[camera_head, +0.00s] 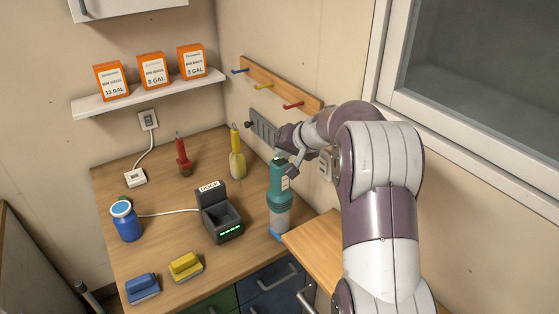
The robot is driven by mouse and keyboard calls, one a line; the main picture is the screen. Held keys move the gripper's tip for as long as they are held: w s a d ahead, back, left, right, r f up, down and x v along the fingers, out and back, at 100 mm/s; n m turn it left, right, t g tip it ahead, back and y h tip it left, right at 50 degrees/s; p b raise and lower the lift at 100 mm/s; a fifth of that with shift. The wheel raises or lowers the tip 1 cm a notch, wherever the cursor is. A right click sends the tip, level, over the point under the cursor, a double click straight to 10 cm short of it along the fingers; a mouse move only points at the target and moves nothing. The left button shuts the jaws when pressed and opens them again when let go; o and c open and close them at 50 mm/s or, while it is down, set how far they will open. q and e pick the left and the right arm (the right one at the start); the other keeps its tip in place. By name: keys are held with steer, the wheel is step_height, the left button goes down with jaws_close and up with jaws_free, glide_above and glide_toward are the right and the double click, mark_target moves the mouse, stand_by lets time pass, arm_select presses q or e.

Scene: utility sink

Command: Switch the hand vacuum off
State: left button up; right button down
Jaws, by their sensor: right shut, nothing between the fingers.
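The hand vacuum (279,187) is a teal upright body with a clear grey lower part and a blue tip. It stands near the front right edge of the worktop, right of the dock. My right gripper (291,165) is shut and empty at the top of the vacuum, on its right side. I cannot tell whether it touches the vacuum. The vacuum's switch is too small or hidden to make out. My left gripper is not in view.
The black dock (219,216) with green lights is empty. A peg rail (280,85) is on the wall behind.

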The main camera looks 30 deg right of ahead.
mark_target(283, 162)
steer(key=shift+f, duration=0.15)
stand_by(0.3)
steer(key=shift+r, duration=0.6)
step_height(283, 162, up, 6)
steer(key=p, duration=0.4)
